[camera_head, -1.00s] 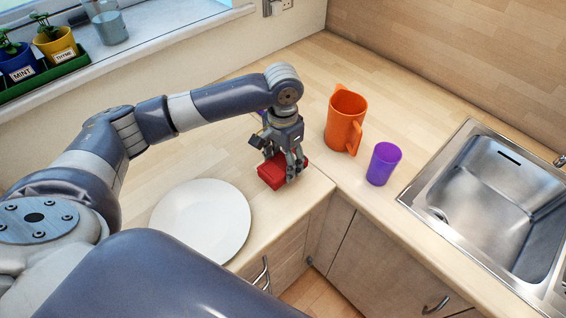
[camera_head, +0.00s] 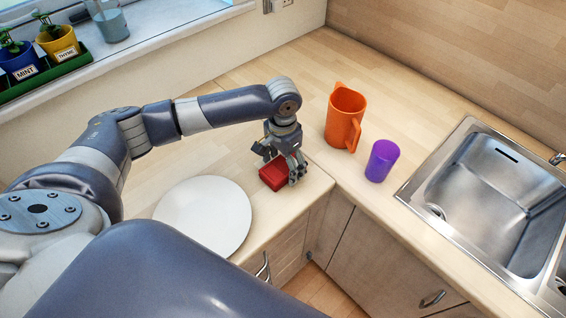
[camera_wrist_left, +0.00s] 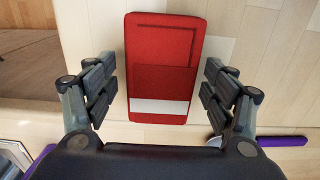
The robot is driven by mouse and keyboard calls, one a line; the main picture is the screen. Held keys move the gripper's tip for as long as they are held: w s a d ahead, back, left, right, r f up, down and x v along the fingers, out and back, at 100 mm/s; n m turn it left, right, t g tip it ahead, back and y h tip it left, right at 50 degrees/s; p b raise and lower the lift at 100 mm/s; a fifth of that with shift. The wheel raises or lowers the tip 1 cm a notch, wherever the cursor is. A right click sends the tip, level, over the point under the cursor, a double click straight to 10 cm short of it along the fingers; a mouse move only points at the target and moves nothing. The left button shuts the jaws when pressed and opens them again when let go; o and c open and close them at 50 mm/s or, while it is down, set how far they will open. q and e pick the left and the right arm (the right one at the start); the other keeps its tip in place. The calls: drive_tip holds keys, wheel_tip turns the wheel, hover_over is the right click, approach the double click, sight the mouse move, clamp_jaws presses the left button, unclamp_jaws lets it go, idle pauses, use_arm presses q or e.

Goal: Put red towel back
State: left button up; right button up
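The red towel (camera_head: 285,174) is a folded, box-like red bundle on the wooden counter near its front corner, right of the white plate. In the left wrist view the towel (camera_wrist_left: 160,55) is a red rectangle with a white band. My left gripper (camera_head: 280,163) is at the towel, pointing down. In the left wrist view its fingers (camera_wrist_left: 158,85) are spread, one on each side of the towel, with gaps between. The gripper hides part of the towel in the head view. My right gripper is not in view.
A white plate (camera_head: 205,222) lies left of the towel. An orange jug (camera_head: 345,115) and a purple cup (camera_head: 382,161) stand to the right, before the sink (camera_head: 495,195). A purple-handled utensil (camera_wrist_left: 285,141) lies near the gripper. Potted herbs line the windowsill (camera_head: 150,35).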

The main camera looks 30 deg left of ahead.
sight(283, 166)
use_arm(q)
wheel_tip(283, 166, up, 12)
drive_tip(key=b, duration=0.2)
drive_tip(key=shift+r+b, duration=0.15)
drive_tip(key=shift+b, duration=0.2)
idle(0.6)
